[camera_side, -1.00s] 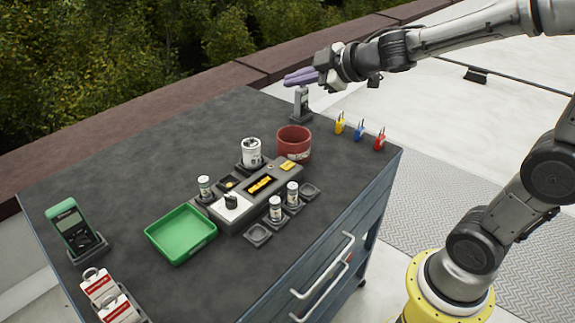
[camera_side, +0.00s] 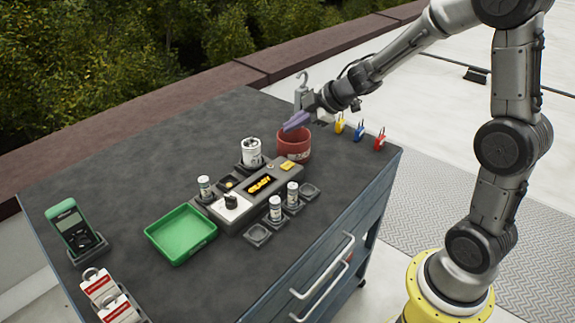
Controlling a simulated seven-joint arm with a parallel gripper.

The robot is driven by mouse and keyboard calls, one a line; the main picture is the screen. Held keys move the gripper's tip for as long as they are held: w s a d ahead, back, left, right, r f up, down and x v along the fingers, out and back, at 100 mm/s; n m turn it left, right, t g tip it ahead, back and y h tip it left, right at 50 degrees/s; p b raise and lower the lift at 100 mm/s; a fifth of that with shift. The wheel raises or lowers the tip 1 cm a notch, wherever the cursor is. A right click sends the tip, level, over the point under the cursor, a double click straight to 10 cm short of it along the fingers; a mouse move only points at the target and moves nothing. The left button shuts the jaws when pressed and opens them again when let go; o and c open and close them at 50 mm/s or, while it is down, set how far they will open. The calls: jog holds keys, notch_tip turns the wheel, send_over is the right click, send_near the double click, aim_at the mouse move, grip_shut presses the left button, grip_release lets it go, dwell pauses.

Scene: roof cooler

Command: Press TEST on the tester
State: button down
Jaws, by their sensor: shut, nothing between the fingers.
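The tester (camera_side: 230,212) is a long grey box in the middle of the cart top. It has a lit orange display (camera_side: 260,185) that seems to read READY, a black knob (camera_side: 231,201) on a white panel, and a yellow button (camera_side: 287,166) at its far right end; any label on the button is too small to read. My gripper (camera_side: 288,127) is shut and empty, its purple fingers pointing left and down. It hangs above the tester's far end, in front of the red cup's upper left rim in the picture, apart from the button.
A red cup (camera_side: 294,150) stands just behind the button. A white canister (camera_side: 251,151) and small vials (camera_side: 275,208) stand around the tester. A green tray (camera_side: 181,234) lies to the left, a green meter (camera_side: 72,228) farther left. Coloured padlocks (camera_side: 359,131) are at right.

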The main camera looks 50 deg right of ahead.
aim_at(292, 166)
jog(key=shift+f, duration=4.35)
jog(key=shift+f, duration=0.15)
jog(key=shift+f, duration=0.25)
jog(key=shift+f, duration=0.4)
jog(key=shift+r, duration=0.8)
jog(key=shift+r, duration=0.1)
jog(key=shift+r, duration=2.4)
